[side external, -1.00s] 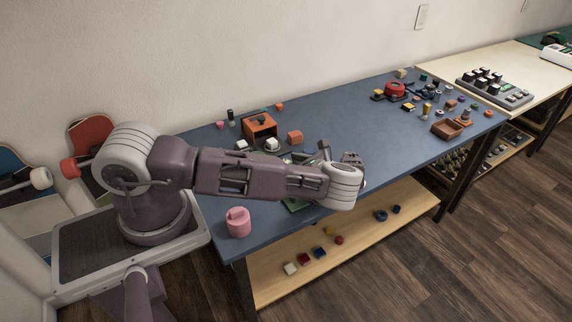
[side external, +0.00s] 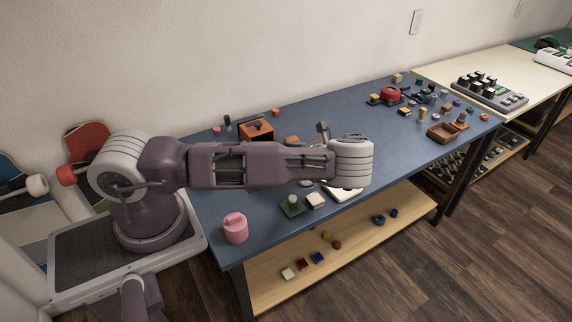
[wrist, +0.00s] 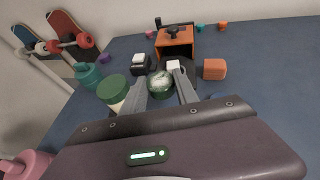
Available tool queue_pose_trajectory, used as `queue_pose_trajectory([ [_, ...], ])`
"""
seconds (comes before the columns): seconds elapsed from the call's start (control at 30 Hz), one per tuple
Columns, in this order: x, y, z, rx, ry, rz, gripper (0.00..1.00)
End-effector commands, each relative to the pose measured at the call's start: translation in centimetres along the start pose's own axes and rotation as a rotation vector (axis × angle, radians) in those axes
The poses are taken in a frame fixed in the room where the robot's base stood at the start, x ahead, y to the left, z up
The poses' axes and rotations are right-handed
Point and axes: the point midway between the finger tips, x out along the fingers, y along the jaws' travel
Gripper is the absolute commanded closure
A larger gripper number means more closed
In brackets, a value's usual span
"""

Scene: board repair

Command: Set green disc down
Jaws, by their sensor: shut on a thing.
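My gripper (wrist: 160,77) shows in the wrist view with its two grey fingers either side of a round dark green disc (wrist: 160,90) with a pale, shiny top. The fingers are shut on this disc. How high it is above the blue table is hard to tell. A second round green top (wrist: 113,89), on a cream body, stands just left of the fingers. In the side external view my arm's wrist hides the fingers and the held disc. A green square base with a pale knob (side external: 292,204) sits near the table's front edge there.
An orange box with a black knob (side external: 256,131) stands at the back, with an orange block (wrist: 214,69) to its right. A pink pot (side external: 235,229) is at the front left corner. A pale block (side external: 316,201) lies near the front edge. The table's middle has free room.

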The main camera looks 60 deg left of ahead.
Motion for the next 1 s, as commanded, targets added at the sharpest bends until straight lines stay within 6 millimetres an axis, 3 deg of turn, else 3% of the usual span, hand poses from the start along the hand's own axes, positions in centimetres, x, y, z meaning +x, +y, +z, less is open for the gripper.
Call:
queue_pose_trajectory([
  [0.17,-1.5,-0.7,2.9,0.013,0.001,-0.040,1.00],
  [0.27,-3.1,-2.8,5.1,0.067,0.001,-0.168,1.00],
  [0.4,-6.8,-6.0,8.6,0.186,0.001,-0.453,1.00],
  [0.57,-12.5,-7.9,11.8,0.336,0.004,-0.821,1.00],
  [0.67,-17.1,-7.8,13.4,0.431,0.011,-1.076,1.00],
  [0.8,-23.5,-6.1,15.1,0.554,0.011,-1.383,1.00],
  [1.0,-29.2,-3.2,16.6,0.667,0.002,-1.630,1.00],
])
